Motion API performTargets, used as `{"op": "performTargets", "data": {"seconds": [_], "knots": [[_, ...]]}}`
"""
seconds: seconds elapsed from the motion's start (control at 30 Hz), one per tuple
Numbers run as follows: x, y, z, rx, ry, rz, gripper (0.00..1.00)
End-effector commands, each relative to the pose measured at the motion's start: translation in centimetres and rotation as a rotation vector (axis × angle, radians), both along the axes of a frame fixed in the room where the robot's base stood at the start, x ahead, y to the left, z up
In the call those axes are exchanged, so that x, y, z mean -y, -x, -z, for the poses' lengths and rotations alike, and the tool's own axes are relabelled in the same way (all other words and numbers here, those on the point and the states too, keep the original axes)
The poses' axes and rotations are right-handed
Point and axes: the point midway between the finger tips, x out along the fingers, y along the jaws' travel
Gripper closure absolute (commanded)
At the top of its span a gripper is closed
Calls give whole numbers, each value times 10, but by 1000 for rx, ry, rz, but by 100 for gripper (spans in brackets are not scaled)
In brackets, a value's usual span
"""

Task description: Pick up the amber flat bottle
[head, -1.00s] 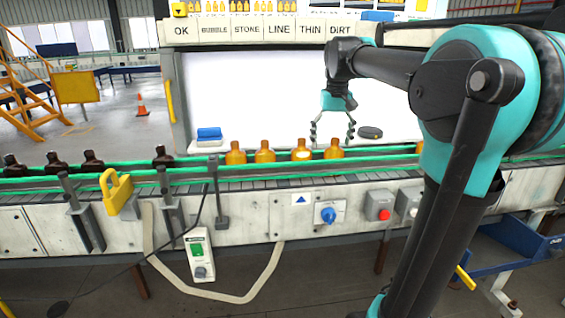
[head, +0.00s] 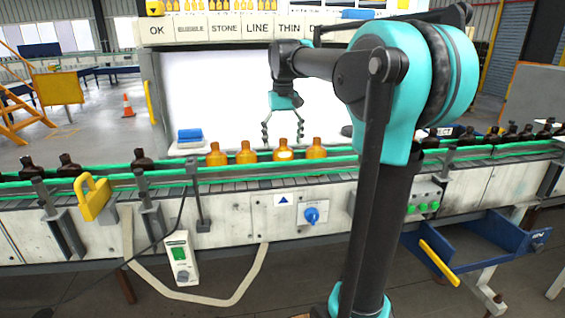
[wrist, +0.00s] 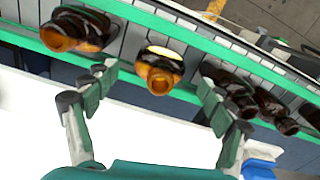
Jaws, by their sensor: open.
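Several amber bottles stand in a row on the conveyor, among them a left one (head: 216,155), a second (head: 246,153), a third with a pale patch (head: 283,154) and a right one (head: 316,150). I cannot tell from shape which is the flat one. My gripper (head: 283,138) is open and empty, behind and above the third bottle. In the wrist view, my open gripper (wrist: 158,84) has the pale-patched bottle (wrist: 160,72) beyond and between its fingertips, apart from them. Another amber-necked bottle (wrist: 62,38) is at upper left there.
Green guide rails (head: 110,172) run along the conveyor. Dark bottles (head: 69,165) stand at left, others (head: 510,133) at far right. A blue block (head: 190,135) lies behind the belt. A yellow handle (head: 93,198) sticks up in front.

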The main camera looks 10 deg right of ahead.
Motion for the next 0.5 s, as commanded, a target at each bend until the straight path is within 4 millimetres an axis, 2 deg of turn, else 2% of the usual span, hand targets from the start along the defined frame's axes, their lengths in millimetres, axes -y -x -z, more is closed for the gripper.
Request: {"op": "performTargets", "data": {"seconds": [0.1, 0.37, 0.5], "knots": [[0, 0, 16, 0, 0, 0, 18], [0, 0, 33, 0, 0, 0, 18], [-1, 0, 54, 0, 0, 0, 18]]}}
